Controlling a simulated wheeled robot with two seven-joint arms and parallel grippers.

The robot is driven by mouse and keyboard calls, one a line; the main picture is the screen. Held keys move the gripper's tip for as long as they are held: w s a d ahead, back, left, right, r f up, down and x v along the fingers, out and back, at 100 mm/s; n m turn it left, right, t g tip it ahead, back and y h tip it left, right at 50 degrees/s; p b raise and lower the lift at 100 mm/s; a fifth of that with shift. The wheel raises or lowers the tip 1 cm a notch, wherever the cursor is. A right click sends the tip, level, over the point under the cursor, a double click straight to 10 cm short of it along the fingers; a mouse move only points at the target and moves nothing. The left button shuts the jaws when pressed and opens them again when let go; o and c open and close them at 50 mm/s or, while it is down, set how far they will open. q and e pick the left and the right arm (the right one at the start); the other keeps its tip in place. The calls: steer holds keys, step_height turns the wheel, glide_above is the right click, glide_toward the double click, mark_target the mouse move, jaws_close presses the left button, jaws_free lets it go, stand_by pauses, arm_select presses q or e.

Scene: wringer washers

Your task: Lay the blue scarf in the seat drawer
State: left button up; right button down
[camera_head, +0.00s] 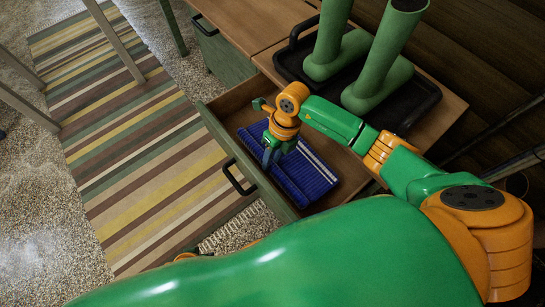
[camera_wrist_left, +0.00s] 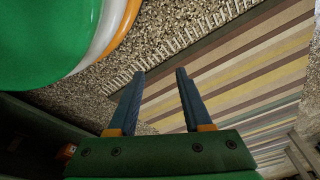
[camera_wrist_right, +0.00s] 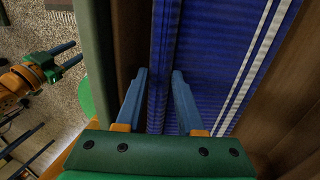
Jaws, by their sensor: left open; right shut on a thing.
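The blue scarf (camera_head: 313,172), folded with white stripes near one edge, lies within the open seat drawer (camera_head: 232,103). It also shows in the right wrist view (camera_wrist_right: 215,60). My right gripper (camera_head: 270,157) reaches down into the drawer. In the right wrist view its fingers (camera_wrist_right: 160,75) are shut on a fold of the scarf near the drawer front. Whether the scarf rests fully on the drawer floor is hard to tell. My left gripper (camera_wrist_left: 160,75) is open and empty, outside the drawer above the floor.
The drawer front has a black handle (camera_head: 240,178). Green boots (camera_head: 372,75) stand in a black tray (camera_head: 427,98) on the wooden bench top (camera_head: 245,20) above. Another closed drawer (camera_head: 222,52) is beside it. A striped rug (camera_head: 140,150) lies on the pebbly floor.

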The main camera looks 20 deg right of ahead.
steer(key=c, duration=0.8)
jaws_free()
arm_select(q)
steer(key=s+a+p, duration=0.1)
steer(key=s+p, duration=0.1)
steer(key=s+a+f+p, duration=0.1)
steer(key=p, duration=0.1)
steer(key=shift+s+a, duration=0.35)
steer(key=shift+s, duration=0.05)
arm_select(e)
steer(key=v, duration=1.2)
steer(key=shift+r, duration=0.1)
arm_select(q)
steer(key=shift+r, duration=0.1)
